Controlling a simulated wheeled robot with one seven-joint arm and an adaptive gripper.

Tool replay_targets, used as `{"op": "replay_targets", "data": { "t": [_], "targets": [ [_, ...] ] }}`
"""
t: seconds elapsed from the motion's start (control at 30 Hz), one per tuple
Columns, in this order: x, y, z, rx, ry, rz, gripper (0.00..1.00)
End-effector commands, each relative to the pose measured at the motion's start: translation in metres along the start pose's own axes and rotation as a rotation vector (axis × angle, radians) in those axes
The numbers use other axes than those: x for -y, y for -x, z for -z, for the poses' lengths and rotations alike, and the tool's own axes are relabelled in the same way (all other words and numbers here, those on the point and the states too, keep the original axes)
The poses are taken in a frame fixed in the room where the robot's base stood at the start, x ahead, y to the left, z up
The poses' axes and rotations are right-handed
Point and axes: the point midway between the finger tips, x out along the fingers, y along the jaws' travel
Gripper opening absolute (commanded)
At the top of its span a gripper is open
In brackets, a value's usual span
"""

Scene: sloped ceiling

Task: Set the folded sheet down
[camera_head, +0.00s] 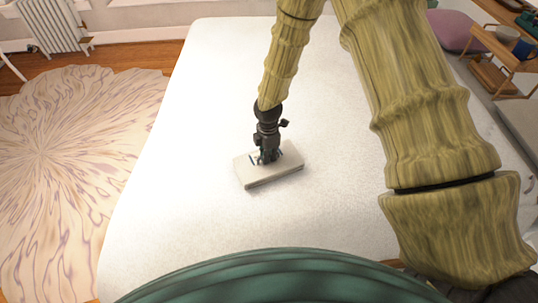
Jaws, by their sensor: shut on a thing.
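The folded sheet (278,173) is a pale, flat, roughly rectangular bundle near the middle of the large white bed-like surface (190,190). My gripper (267,158) points down onto the sheet's upper side and is shut on it. The fingertips are partly hidden against the sheet. A soft shadow lies along the sheet's lower edge; I cannot tell whether its underside touches the white surface or is slightly above it.
The white surface is clear around the sheet. A patterned rug (70,150) lies on the wooden floor at left, with a radiator (52,27) behind. At upper right stand a wooden rack (490,78) holding bowls and a mauve seat (455,28).

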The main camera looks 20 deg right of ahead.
Motion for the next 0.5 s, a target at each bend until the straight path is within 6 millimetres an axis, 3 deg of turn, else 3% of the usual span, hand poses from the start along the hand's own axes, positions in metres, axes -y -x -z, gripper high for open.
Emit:
{"op": "replay_targets", "data": {
  "t": [0.03, 0.1, 0.17, 0.5],
  "targets": [
    [-0.0003, -0.0012, -0.0001, 0.0, 0.0, -0.001, 0.0],
    [0.0, -0.0007, -0.0002, 0.0, 0.0, 0.0, 0.2],
    [0.0, -0.0007, -0.0002, 0.0, 0.0, 0.0, 0.29],
    [-0.0001, 0.0015, -0.0004, 0.0, -0.001, -0.001, 0.29]
  ]
}}
